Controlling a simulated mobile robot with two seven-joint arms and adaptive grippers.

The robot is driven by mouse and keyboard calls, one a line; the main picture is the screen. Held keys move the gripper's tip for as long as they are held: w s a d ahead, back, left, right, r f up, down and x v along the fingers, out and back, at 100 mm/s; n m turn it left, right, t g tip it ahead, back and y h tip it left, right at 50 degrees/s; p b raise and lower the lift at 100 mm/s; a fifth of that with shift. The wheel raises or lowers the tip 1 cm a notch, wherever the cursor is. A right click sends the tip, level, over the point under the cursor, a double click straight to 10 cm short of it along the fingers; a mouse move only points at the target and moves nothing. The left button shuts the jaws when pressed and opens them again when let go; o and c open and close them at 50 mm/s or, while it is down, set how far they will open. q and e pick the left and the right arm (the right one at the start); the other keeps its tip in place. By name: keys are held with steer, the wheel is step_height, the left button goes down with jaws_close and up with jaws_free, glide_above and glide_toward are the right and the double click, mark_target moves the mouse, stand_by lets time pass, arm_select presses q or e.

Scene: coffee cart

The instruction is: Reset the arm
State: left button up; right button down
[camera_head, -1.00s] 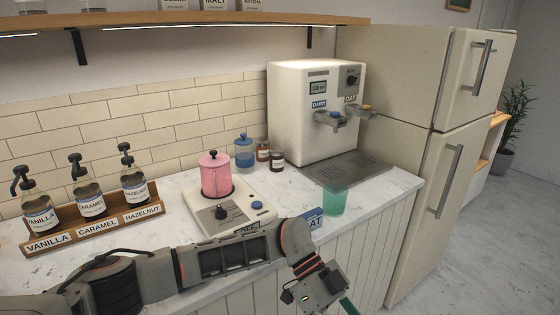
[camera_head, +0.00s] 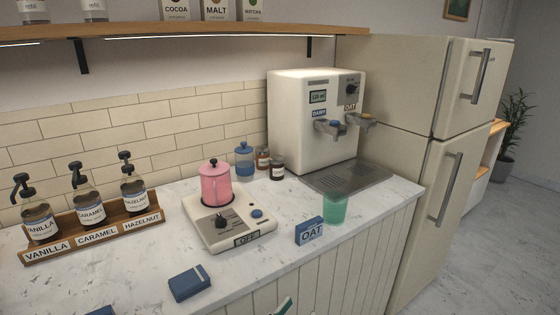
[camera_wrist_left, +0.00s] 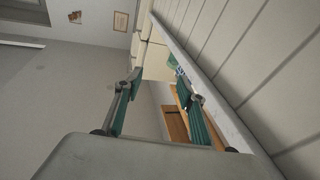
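My left gripper (camera_wrist_left: 159,85) is open and empty in the left wrist view, its two green-padded fingers apart with nothing between them. It is beside the panelled front of the coffee cart (camera_wrist_left: 240,40). In the head view only a small green piece, likely one of its fingertips, shows at the bottom edge in front of the cart. The rest of my left arm is out of the head view. My right gripper is in neither view.
On the counter stand a pink pitcher (camera_head: 216,184) on a white heater (camera_head: 232,226), a green cup (camera_head: 334,208), a blue OAT block (camera_head: 309,231), a dark blue box (camera_head: 190,283), a syrup rack (camera_head: 95,236) and a milk dispenser (camera_head: 300,115). A fridge (camera_head: 420,180) stands right.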

arm_select(q)
steer(key=s+a+f+g+y, duration=0.1)
steer(key=s+a+f+y, duration=0.2)
steer(key=s+a+f, duration=0.2)
steer(key=s+a+f+n+g+y, duration=0.1)
steer(key=s+a+f+g+y, duration=0.1)
steer(key=s+a+f, duration=0.3)
steer(key=s+a+f+n+g+y, duration=0.1)
steer(key=s+a+f+y, duration=0.3)
steer(key=a+f, duration=0.7)
steer(key=shift+s+a+f+g+y, duration=0.3)
steer(key=shift+s+a+g+y, duration=0.15)
steer(key=shift+a, duration=0.8)
